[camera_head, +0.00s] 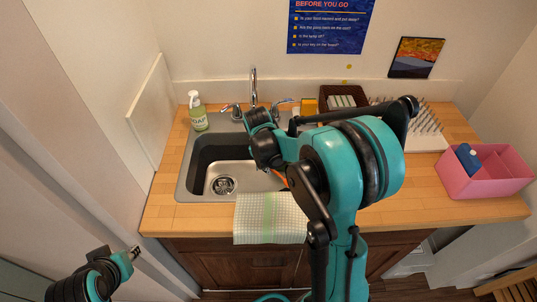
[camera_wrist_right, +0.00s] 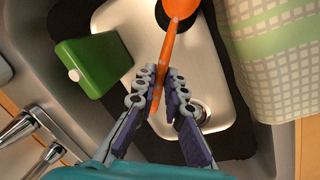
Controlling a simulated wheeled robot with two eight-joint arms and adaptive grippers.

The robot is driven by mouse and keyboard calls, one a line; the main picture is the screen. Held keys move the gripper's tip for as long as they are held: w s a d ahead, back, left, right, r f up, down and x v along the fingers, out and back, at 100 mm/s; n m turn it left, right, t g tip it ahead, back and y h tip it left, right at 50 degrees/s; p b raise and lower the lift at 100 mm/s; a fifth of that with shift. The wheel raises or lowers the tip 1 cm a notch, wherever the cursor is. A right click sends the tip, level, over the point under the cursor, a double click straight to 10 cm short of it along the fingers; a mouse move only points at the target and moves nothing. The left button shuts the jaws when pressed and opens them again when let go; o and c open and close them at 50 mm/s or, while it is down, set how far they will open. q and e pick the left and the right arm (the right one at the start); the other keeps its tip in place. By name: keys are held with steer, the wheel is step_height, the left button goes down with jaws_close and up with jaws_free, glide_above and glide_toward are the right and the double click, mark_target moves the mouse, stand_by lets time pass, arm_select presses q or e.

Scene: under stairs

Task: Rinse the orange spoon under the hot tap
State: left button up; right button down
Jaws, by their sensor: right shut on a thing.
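The orange spoon (camera_wrist_right: 168,45) is held by its handle between the fingers of my right gripper (camera_wrist_right: 157,78), with its bowl at the top edge of the wrist view. A bit of the spoon (camera_head: 279,177) shows over the sink in the head view, mostly hidden by my right arm. The curved spout (camera_head: 253,84) stands behind the sink (camera_head: 183,178). A left handle (camera_head: 231,111) and a right handle (camera_head: 284,102) flank it; I cannot read which is hot. No water is visible. My left gripper (camera_head: 135,253) is low at the left, its jaws too small to judge.
A green soap bottle (camera_head: 199,114) stands at the sink's back left. A checked towel (camera_head: 268,220) hangs over the counter front. A pink caddy (camera_head: 487,180) and a spiked rack (camera_head: 427,138) stand to the right.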

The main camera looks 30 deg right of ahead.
mark_target(273, 171)
steer(key=s+r+p, duration=0.1)
steer(key=s, duration=0.1)
steer(key=s+a+r+p, duration=0.1)
steer(key=s+r, duration=0.1)
steer(key=shift+r+p, duration=0.3)
steer(key=shift+p, duration=0.05)
steer(key=shift+s+r, duration=0.1)
steer(key=shift+s, duration=0.2)
steer(key=shift+s, duration=0.1)
stand_by(0.3)
